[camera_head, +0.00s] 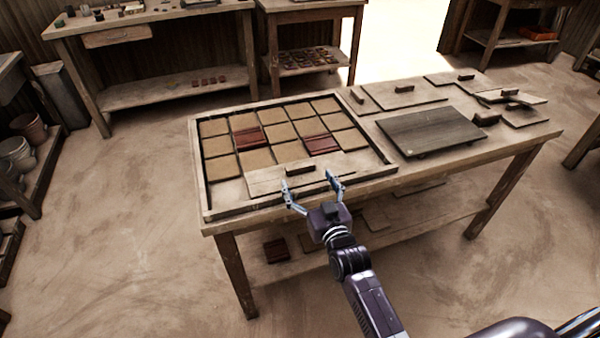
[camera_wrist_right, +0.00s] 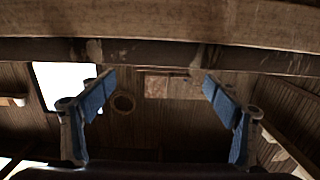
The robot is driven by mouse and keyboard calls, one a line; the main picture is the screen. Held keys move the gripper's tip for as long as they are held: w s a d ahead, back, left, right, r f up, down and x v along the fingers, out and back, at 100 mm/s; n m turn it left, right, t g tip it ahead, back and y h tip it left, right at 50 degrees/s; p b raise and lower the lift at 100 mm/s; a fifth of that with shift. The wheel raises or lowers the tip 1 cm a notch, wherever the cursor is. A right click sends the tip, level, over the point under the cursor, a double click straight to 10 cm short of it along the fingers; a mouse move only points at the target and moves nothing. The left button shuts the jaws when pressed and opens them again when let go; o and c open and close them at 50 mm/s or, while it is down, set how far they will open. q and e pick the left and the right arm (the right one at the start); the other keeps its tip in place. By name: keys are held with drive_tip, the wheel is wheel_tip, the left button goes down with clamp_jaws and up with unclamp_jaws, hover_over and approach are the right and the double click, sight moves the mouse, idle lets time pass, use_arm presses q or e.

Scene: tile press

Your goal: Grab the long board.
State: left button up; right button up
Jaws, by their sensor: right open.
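A long pale wooden board (camera_head: 268,182) with a small block handle (camera_head: 299,167) lies across the front row of the framed tile tray (camera_head: 204,188), in the head view. My right gripper (camera_head: 310,181) is open and empty at the tray's front edge, its two fingertips spread in front of the board. Its fingers partly overlap the board's near edge, and I cannot tell whether they touch it. In the right wrist view the blue-padded fingers (camera_wrist_right: 160,92) are wide apart with nothing between them. My left gripper is not in view.
The tray holds tan tiles and two dark red tiles (camera_head: 322,145). To its right on the table (camera_head: 470,155) lie a dark board (camera_head: 430,131) and several smaller handled boards (camera_head: 405,97). A lower shelf (camera_head: 330,255) runs beneath. Other benches (camera_head: 165,93) stand behind.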

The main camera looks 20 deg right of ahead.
sight(302, 168)
drive_tip(key=shift+w+a+f+p, duration=0.1)
drive_tip(key=shift+w+p, duration=0.05)
drive_tip(key=shift+w, duration=1.15)
drive_tip(key=shift+w+f+p, duration=0.1)
drive_tip(key=shift+w+p, duration=0.05)
drive_tip(key=shift+w, duration=1.1)
drive_tip(key=shift+c, duration=0.7)
drive_tip(key=c, duration=1.2)
drive_tip(key=shift+r, duration=0.1)
drive_tip(key=shift+c, duration=0.6)
drive_tip(key=shift+r, duration=0.15)
